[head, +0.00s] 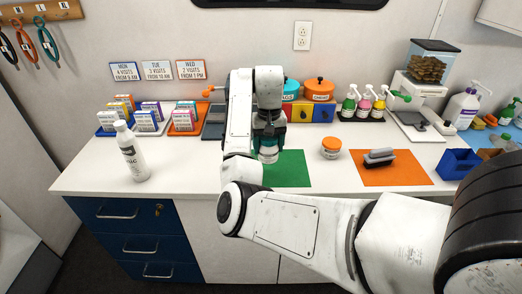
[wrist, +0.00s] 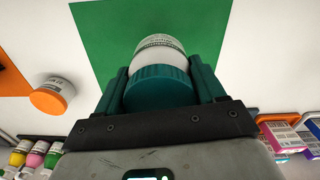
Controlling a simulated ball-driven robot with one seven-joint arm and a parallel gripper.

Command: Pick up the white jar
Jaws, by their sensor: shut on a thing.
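The white jar (head: 268,154) has a teal lid and a printed label. My gripper (head: 268,138) reaches down from above and is shut on it, partly hiding it in the head view. In the wrist view the jar (wrist: 160,50) sits upright between the two teal fingers of my gripper (wrist: 160,85), which press on the sides of its lid. The jar is over the green mat (head: 290,172). I cannot tell whether its base touches the mat.
A white jar with an orange lid (head: 331,147) stands right of the green mat. A brush (head: 380,157) lies on an orange mat (head: 392,176). A white bottle (head: 131,152) stands on the left. Card trays, canisters and pump bottles line the back.

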